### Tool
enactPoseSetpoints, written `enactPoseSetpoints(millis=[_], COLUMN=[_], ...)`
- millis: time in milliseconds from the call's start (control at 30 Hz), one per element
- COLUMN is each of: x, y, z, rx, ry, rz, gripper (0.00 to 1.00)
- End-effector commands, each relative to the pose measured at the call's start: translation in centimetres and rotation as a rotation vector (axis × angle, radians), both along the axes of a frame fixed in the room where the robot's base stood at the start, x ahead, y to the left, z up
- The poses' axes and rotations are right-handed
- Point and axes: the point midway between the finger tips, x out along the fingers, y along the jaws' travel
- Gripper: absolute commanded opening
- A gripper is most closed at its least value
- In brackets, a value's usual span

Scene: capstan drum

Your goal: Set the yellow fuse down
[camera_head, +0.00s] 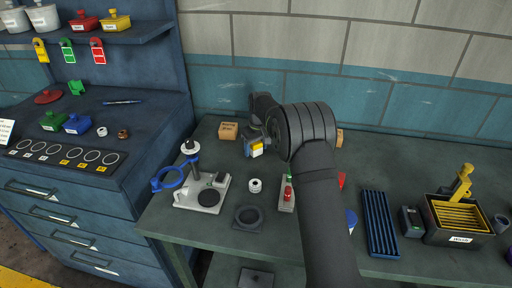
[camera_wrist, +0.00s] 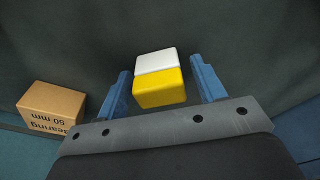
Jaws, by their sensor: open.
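The yellow fuse (camera_wrist: 160,92) is a small block with a yellow part and a white part. In the wrist view it lies between the two blue fingers of my gripper (camera_wrist: 162,88), with a visible gap on each side. In the head view the fuse (camera_head: 257,148) shows beside my gripper (camera_head: 256,147), towards the back of the dark green table (camera_head: 222,134). My gripper is open around the fuse. The fuse appears to rest on the tabletop. My arm hides part of the table to its right.
A cardboard bearing box (camera_wrist: 52,106) is close to the left finger; it also shows in the head view (camera_head: 228,131).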

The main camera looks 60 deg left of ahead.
Motion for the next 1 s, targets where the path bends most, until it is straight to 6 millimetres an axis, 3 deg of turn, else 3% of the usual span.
enactPoseSetpoints(millis=[167,500,700,1000], x=[0.0,0.0,0.0,0.0], y=[0.0,-0.9,-1.3,-1.5], z=[1.1,8.0,11.1,12.3], rx=[0.002,0.003,0.002,0.0], ry=[-0.001,-0.001,-0.001,0.0], rz=[0.0,0.0,0.0,0.0], gripper=[0.63,0.63,0.63,0.63])
